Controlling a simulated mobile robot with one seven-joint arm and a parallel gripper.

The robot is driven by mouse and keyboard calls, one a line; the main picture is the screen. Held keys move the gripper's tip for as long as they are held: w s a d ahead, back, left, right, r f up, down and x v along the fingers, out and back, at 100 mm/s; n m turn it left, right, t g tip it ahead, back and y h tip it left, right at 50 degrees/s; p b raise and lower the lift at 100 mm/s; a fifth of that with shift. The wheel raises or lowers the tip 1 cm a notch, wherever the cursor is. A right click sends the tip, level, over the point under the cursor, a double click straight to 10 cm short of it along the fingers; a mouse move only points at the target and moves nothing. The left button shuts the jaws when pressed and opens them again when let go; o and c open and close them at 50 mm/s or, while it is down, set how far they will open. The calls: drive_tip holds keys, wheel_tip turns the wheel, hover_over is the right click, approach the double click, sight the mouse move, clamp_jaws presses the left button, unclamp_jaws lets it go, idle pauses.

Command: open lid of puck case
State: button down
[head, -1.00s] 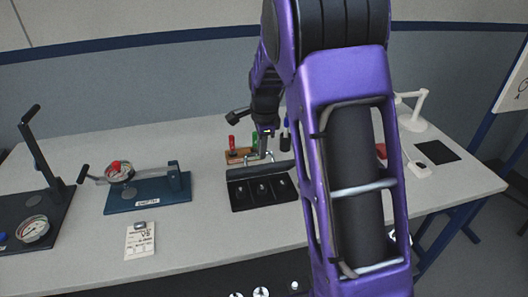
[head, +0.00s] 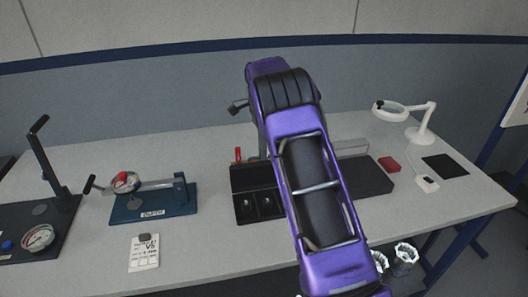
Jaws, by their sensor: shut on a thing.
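The puck case (head: 244,218) is a black case on the table, left of my forearm. Its front part shows round pucks in dark compartments; my arm covers its right side. Its lid (head: 248,178) stands raised at the back edge, inner face towards me, with the compartments uncovered. My purple arm reaches over the case from the front right. My gripper is hidden behind the arm, so its contact with the lid does not show.
The table's front left strip is clear.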

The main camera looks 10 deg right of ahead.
drive_tip(key=shift+w+f+g, duration=0.2)
drive_tip(key=shift+f+g, duration=0.3)
drive_tip(key=c, duration=0.9)
unclamp_jaws()
drive_tip(key=shift+r, duration=0.15)
drive_tip(key=shift+w, duration=0.1)
wheel_tip(320, 180, up, 10)
